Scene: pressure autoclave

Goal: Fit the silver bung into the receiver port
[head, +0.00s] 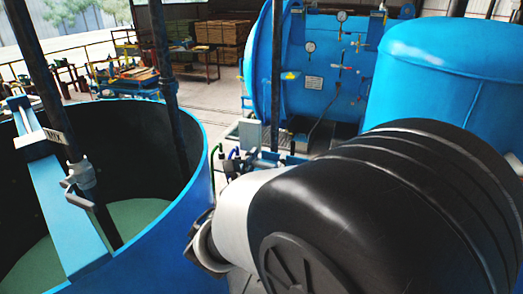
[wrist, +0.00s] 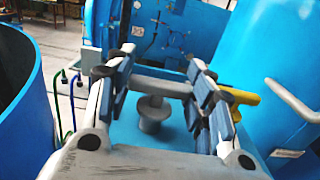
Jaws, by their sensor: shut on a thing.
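In the wrist view my gripper (wrist: 163,88) has its two blue-padded fingers spread wide, shut on a grey piece between them. This piece, which I take for the silver bung (wrist: 150,113), has a short stem and a round, wider lower end. A grey bar runs across just above it; whether it is part of the bung is unclear. A flat blue surface lies below, and I cannot tell whether the bung touches it. I cannot make out the receiver port in either view. In the head view my arm hides the gripper and the bung.
A large open blue vat (head: 207,165) stands at left, also in the wrist view (wrist: 35,85). A blue vessel (head: 440,75) rises at right. A blue autoclave with gauges (head: 325,80) is behind. A yellow handle (wrist: 240,97) sits close right of my fingers. Green and blue hoses (wrist: 66,100) are left.

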